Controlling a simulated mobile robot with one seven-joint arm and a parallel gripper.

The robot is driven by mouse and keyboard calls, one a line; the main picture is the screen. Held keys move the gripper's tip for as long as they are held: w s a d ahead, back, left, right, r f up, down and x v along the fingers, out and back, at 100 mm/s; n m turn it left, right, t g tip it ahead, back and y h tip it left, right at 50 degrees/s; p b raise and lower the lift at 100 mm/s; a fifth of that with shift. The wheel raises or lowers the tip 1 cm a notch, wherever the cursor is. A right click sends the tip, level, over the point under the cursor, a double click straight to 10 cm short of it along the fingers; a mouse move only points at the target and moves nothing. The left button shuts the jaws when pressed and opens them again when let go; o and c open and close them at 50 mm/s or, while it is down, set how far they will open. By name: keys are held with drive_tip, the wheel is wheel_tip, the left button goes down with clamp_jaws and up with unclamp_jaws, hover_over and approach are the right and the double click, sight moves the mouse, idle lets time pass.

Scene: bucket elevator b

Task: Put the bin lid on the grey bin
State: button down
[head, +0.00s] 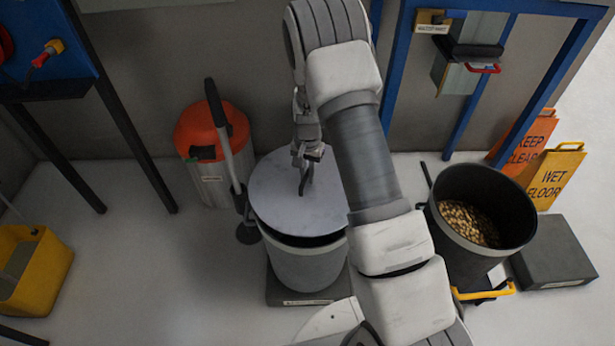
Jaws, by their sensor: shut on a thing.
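The bin lid (285,205) is a flat, light grey disc over the mouth of the grey bin (305,265). A dark gap shows between the lid's front edge and the bin's rim, so the lid looks slightly raised or tilted there. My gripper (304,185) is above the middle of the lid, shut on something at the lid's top. The held part, probably a handle, is mostly hidden by the fingers. My arm hides the right side of the lid and part of the bin. The grey bin stands upright on a dark, labelled base.
An orange-topped canister (212,135) with a dark upright tool (222,125) stands close left of the bin. A dark bin of grain-like pieces (465,222) stands to the right, near floor signs (556,178). A yellow bucket (35,270) is far left.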

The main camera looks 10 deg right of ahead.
sight(307, 188)
drive_tip(key=shift+f+b, duration=2.05)
drive_tip(key=shift+f, duration=1.15)
drive_tip(key=shift+f+b, duration=0.45)
drive_tip(key=shift+f, duration=0.15)
drive_tip(key=c, duration=0.8)
unclamp_jaws()
drive_tip(key=shift+o, duration=0.2)
drive_tip(key=shift+r, duration=0.1)
